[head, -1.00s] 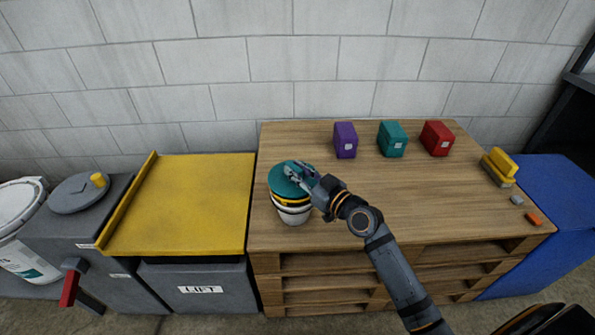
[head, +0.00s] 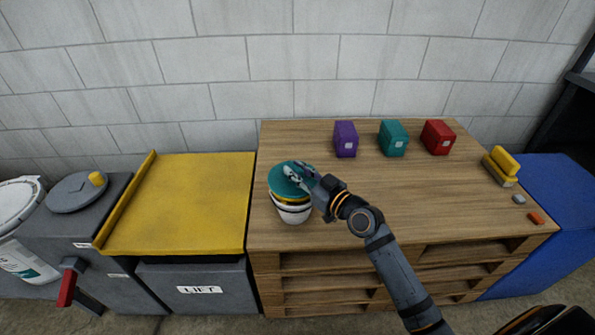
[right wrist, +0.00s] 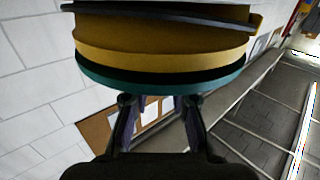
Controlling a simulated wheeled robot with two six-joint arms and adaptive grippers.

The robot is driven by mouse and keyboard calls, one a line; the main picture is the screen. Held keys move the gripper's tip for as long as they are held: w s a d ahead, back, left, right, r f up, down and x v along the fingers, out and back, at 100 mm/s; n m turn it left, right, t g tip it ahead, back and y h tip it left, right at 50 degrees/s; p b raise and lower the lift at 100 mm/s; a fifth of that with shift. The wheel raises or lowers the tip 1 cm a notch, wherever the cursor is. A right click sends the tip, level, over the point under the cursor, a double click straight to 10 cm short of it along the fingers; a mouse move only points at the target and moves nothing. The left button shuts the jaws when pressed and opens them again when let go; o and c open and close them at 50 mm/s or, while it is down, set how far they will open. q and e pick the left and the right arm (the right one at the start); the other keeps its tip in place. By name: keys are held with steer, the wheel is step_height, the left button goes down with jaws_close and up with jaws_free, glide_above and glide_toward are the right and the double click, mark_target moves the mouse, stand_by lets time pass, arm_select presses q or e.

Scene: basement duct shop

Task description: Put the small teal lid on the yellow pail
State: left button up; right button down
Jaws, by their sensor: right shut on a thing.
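The small teal lid (head: 281,183) lies over the top of the yellow pail (head: 298,208) at the left front of the wooden bench. The pail stands upright, with yellow, dark and white bands. My right gripper (head: 293,175) reaches in from the right and is shut on the lid from above. In the right wrist view the lid's teal edge (right wrist: 160,84) lies along a black band and the pail's yellow side (right wrist: 160,35), with no clear gap. Whether the lid is fully seated I cannot tell. The fingers (right wrist: 157,102) meet the lid there. My left gripper is not in view.
Purple (head: 345,139), teal (head: 393,138) and red (head: 437,138) boxes stand at the back of the wooden bench (head: 400,190). A yellow brush-like block (head: 502,163) and small pieces lie at its right. A yellow-topped surface (head: 190,205) adjoins on the left. The bench's middle is clear.

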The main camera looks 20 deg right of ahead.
mark_target(311, 182)
steer(key=shift+f, duration=0.25)
steer(key=c, duration=1.5)
jaws_free()
steer(key=shift+o, duration=0.2)
steer(key=shift+v, duration=2.45)
steer(key=p+v, duration=0.2)
steer(key=v, duration=0.4)
steer(key=shift+p, duration=0.35)
steer(key=shift+s, duration=0.1)
